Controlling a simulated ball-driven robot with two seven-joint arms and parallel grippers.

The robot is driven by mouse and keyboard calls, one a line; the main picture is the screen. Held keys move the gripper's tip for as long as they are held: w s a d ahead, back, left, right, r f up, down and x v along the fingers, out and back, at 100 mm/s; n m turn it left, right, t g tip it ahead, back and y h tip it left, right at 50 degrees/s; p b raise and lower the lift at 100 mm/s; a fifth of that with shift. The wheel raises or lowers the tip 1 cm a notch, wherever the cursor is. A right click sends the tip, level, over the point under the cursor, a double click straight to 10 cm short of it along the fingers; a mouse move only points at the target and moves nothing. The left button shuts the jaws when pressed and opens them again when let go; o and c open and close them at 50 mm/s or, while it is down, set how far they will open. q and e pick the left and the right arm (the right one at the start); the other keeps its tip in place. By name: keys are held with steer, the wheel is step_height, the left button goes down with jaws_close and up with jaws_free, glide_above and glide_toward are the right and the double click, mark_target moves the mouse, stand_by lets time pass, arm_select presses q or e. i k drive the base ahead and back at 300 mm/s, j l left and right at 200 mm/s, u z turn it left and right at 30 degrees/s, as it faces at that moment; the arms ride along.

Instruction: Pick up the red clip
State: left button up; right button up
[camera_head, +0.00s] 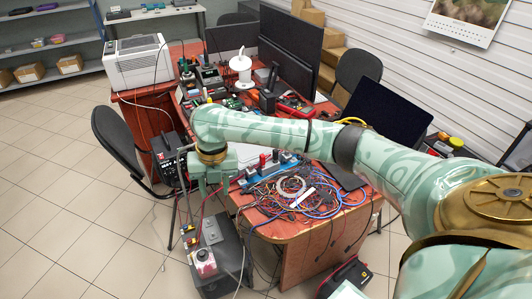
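My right arm reaches in from the right across the desk. My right gripper (204,184) points down at the desk's front left, above a dark box on the floor. Its fingertips are small and partly lost among the cables, so I cannot tell whether it is open or shut. A small red clip (188,229) seems to show with yellow parts beside the dark box, below and left of the gripper and apart from it. It is too small to make out clearly. My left gripper is not in view.
The desk (262,229) carries a tangle of cables (300,195) and a blue power strip (262,172). The dark box (225,255) has a pale bottle (205,263) on it. A black chair (118,145) stands left. The tiled floor at left is clear.

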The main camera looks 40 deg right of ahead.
mark_target(262, 157)
steer(key=i+l, duration=0.15)
steer(key=l, duration=0.2)
steer(key=i+l, duration=0.15)
steer(key=l, duration=0.25)
steer(key=i+l, duration=0.1)
steer(key=l, duration=0.25)
